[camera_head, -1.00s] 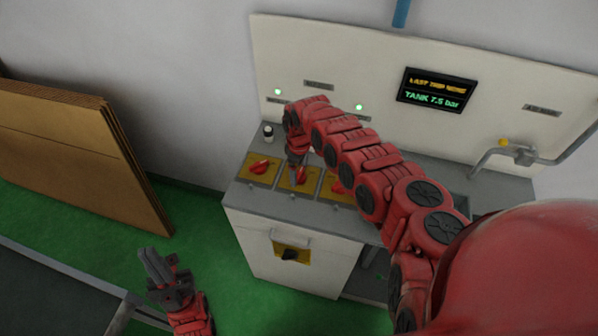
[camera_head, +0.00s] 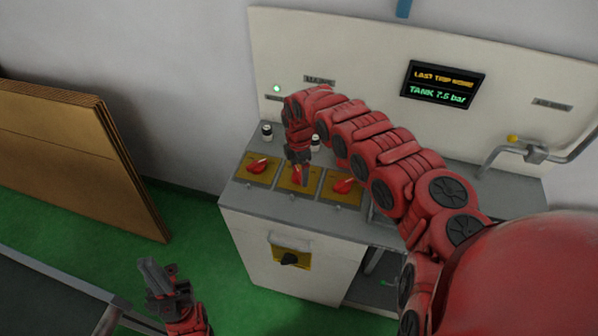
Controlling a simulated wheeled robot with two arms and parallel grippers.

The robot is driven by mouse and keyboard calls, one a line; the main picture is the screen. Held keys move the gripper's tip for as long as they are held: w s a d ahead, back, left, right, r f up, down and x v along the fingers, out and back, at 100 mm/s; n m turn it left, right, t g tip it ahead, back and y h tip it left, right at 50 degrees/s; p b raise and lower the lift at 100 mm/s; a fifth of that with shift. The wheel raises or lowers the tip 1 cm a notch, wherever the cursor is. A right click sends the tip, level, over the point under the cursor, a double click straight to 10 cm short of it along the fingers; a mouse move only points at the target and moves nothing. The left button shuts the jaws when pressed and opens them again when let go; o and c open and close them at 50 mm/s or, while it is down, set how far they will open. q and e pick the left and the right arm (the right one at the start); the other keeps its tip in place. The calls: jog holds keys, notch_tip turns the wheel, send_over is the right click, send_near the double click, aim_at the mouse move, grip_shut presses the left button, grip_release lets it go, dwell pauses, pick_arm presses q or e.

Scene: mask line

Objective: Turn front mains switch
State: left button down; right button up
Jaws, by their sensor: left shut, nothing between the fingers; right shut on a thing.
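Three red rotary switches on yellow plates sit in a row on the grey counter: left (camera_head: 257,166), middle (camera_head: 296,175) and right (camera_head: 344,186). A black switch (camera_head: 289,259) on a yellow plate is on the cabinet's front face. I cannot tell from the view which one is the front mains switch. My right gripper (camera_head: 303,178) points down at the middle plate and is shut on the middle red switch, whose handle it partly hides. My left gripper (camera_head: 153,277) is shut and empty, low at the left, away from the cabinet.
A back panel carries a display (camera_head: 442,84) and a green lamp (camera_head: 277,88). A pipe with a yellow knob (camera_head: 512,138) is at the right. Brown boards (camera_head: 80,150) lean at the left. Green floor (camera_head: 190,225) lies between boards and cabinet.

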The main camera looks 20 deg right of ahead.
aim_at(299, 173)
jog(key=shift+n, duration=0.6)
jog(key=o, duration=1.1)
jog(key=shift+c, duration=0.2)
notch_tip(299, 173, up, 17)
jog(key=b, duration=0.5)
jog(key=shift+r, duration=0.2)
jog(key=shift+s+f, duration=0.1)
